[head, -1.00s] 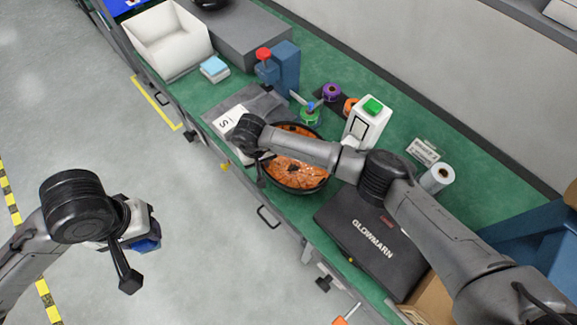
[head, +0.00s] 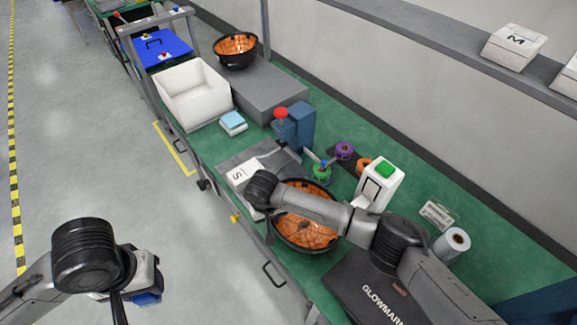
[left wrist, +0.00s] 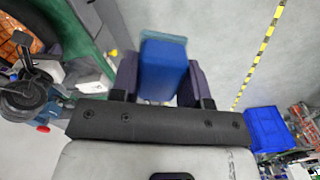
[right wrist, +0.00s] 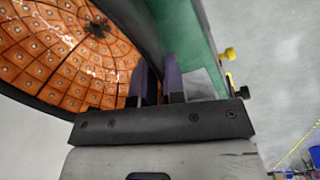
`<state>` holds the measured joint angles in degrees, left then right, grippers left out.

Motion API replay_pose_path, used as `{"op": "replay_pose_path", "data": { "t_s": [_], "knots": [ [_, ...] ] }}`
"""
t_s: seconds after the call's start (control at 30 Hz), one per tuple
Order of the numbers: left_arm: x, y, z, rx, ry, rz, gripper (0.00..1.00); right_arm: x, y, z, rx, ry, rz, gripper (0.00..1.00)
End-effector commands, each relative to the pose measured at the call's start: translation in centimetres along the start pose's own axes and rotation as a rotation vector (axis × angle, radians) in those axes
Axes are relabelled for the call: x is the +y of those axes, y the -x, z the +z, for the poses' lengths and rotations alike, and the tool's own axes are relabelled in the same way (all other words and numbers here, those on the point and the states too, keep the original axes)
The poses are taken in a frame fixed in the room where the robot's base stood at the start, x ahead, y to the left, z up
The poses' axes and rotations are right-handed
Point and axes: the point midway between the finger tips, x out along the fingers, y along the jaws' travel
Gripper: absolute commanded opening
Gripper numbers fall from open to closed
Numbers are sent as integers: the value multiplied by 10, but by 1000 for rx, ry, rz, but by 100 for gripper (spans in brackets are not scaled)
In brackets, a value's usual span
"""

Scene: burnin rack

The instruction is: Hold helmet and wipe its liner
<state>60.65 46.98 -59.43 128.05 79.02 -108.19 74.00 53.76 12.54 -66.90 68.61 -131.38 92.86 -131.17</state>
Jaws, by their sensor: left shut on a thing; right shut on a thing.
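A black helmet (head: 318,239) lies upturned on the green bench, its orange padded liner (head: 300,228) facing up. The liner also fills the upper left of the right wrist view (right wrist: 62,50). My right gripper (right wrist: 160,80) is shut on the helmet's rim; in the head view my own arm crosses over the helmet and hides the grip. My left gripper (left wrist: 160,85) is shut on a blue block-shaped pad (left wrist: 163,68) with a teal end. In the head view the pad (head: 147,298) is held over the floor, left of the bench and apart from the helmet.
A white bin (head: 195,95), a light-blue pad stack (head: 233,122) and a blue stand with a red knob (head: 300,125) stand further along the bench. Another orange-lined helmet (head: 236,52) sits on a grey block. A green-capped white container (head: 380,185) and black case (head: 365,290) flank the helmet.

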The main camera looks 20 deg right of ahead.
Motion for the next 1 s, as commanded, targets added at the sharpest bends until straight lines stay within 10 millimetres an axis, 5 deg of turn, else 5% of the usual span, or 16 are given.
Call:
{"op": "replay_pose_path", "data": {
  "t_s": [0.23, 0.27, 0.57, 0.83, 1.0],
  "knots": [
    [0, 0, 0, 0, 0, 0, 23, 0, -1, 0, -1, 0, -1, 0],
    [0, 0, 0, 0, 0, 0, 23, 0, -1, 0, -1, 0, -1, 12],
    [0, 0, 0, 0, 0, 0, 23, 0, 0, 0, 0, 0, 0, 40],
    [0, 0, 0, 0, 0, 0, 23, 0, 2, 0, 1, 0, 0, 40],
    [0, 0, 0, 0, 0, 0, 23, 0, 21, -1, 3, 2, 0, 40]
  ]
}}
